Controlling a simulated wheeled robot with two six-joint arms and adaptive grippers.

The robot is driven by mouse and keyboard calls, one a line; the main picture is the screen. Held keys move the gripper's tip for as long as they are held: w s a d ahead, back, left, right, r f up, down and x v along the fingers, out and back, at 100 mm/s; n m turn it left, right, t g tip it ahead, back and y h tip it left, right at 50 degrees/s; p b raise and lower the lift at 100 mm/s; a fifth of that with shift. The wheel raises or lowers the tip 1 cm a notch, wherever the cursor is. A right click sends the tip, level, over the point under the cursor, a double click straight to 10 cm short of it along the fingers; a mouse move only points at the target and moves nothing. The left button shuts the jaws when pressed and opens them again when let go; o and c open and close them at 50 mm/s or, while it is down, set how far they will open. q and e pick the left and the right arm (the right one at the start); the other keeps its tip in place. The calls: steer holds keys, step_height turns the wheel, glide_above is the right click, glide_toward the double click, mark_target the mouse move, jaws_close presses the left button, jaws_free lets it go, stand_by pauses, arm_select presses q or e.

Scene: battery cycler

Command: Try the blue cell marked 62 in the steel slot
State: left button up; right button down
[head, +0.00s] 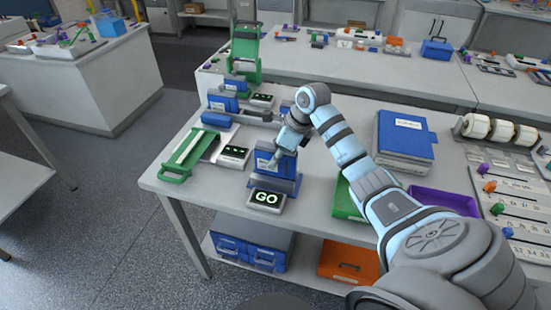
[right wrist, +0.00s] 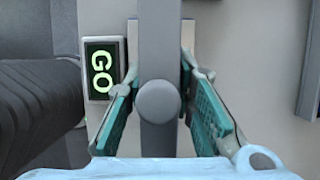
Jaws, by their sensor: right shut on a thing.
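A blue cell (head: 266,160) with a pale label stands in the front slot on the near table; its number is too small to read. A small display (head: 268,199) in front of this slot reads GO, and it also shows in the right wrist view (right wrist: 102,68). My right gripper (head: 274,159) is at this slot, close to the cell. In the right wrist view its teal-padded fingers (right wrist: 158,118) are on either side of a grey lever (right wrist: 158,50) with a round knob, and it is shut on it. My left gripper is not in view.
A slot with a raised green lever (head: 246,48) and one with a lowered green lever (head: 188,152) stand on the same table. A large blue box (head: 403,140), a purple tray (head: 443,201) and white rolls (head: 500,130) lie to the right. My right arm crosses the table.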

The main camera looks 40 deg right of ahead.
steer(key=shift+w+r+p, duration=0.1)
steer(key=shift+r+p, duration=2.05)
steer(key=shift+r, duration=0.9)
steer(key=shift+f, duration=0.1)
